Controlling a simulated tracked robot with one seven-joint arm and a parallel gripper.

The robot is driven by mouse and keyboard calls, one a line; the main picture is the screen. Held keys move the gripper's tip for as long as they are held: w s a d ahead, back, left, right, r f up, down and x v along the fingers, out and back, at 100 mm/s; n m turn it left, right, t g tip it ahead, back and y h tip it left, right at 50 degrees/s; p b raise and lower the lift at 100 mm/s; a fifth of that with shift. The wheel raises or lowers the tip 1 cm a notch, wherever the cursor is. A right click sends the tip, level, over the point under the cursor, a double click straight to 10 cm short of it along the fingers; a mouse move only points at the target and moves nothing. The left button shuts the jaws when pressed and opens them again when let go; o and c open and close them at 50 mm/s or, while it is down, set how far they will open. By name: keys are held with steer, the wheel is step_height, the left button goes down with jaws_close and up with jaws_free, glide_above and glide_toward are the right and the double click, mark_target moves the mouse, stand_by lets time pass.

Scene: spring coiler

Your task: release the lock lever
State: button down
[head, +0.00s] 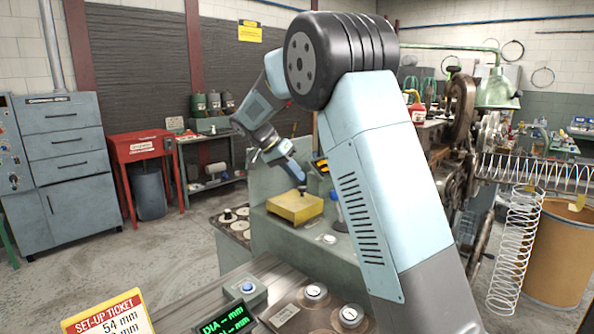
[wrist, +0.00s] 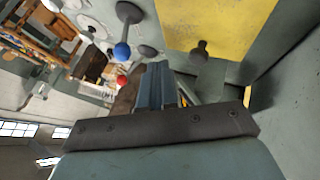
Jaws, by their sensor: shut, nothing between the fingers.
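My gripper (head: 302,189) hangs fingers-down over a yellow block (head: 294,208) on a grey-green cabinet in the head view. In the wrist view the fingers of my gripper (wrist: 157,82) are together and hold nothing. A lever with a blue ball (wrist: 122,51) and a red ball (wrist: 122,82) show just left of the fingers. A dark knob (wrist: 201,52) stands out in front of the yellow surface (wrist: 215,22), right of the fingers and apart from them. I cannot tell which of these is the lock lever; my arm hides part of the machine in the head view.
Dials, a green readout (head: 226,322) and a set-up ticket (head: 110,315) are in front. A coiling machine (head: 460,130) and a long spring (head: 515,245) are at right. Floor at left is free.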

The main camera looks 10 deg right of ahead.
steer(key=x, duration=0.6)
steer(key=shift+d, duration=0.1)
steer(key=s+d, duration=0.2)
steer(key=shift+s+d+r, duration=0.3)
steer(key=shift+s+d, duration=0.05)
